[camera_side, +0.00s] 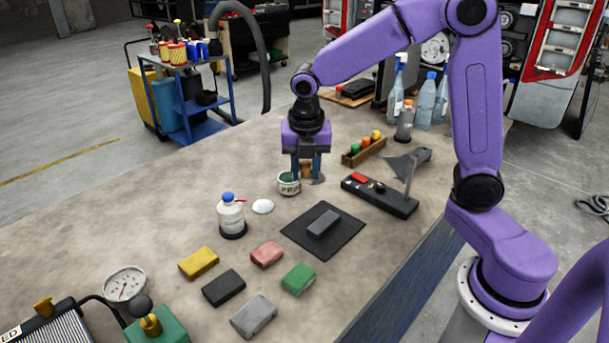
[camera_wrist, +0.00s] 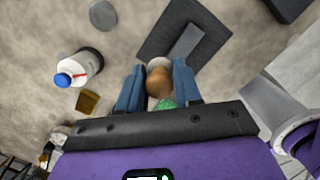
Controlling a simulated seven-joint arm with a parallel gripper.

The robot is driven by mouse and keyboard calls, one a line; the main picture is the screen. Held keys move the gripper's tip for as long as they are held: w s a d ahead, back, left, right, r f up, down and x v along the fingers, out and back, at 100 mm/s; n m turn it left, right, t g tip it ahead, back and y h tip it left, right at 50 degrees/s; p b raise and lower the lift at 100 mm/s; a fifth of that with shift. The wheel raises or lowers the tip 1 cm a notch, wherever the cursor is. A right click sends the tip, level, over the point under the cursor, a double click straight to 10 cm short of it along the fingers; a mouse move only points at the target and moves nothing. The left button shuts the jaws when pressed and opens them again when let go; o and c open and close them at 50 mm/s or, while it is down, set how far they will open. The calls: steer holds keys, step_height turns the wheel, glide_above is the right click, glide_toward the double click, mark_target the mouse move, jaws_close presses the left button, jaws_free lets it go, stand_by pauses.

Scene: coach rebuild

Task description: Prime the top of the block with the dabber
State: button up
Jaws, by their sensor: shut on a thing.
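My gripper (camera_side: 306,180) is shut on the dabber, whose brown handle (camera_side: 306,168) shows between the fingers. In the wrist view the dabber (camera_wrist: 159,84) has a rounded brown body and a pale end. The primer tin (camera_side: 289,186), white with a green inside, stands against or just beside the fingers at the left; I cannot tell if they touch. The grey block (camera_side: 323,222) lies on a black mat (camera_side: 340,240), nearer the side camera than my gripper. In the wrist view the block (camera_wrist: 186,42) is ahead of the fingertips, apart from the dabber.
A blue-capped bottle (camera_side: 231,218) and a white disc (camera_side: 263,206) stand left of the mat. Several coloured blocks (camera_side: 267,254) lie in front.

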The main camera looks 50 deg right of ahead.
glide_above(289, 176)
step_height(289, 176, down, 3)
steer(key=shift+s+a+f, duration=0.2)
steer(key=shift+s+a, duration=0.05)
steer(key=shift+f, duration=2.6)
steer(key=shift+f, duration=0.5)
steer(key=shift+r, duration=3.55)
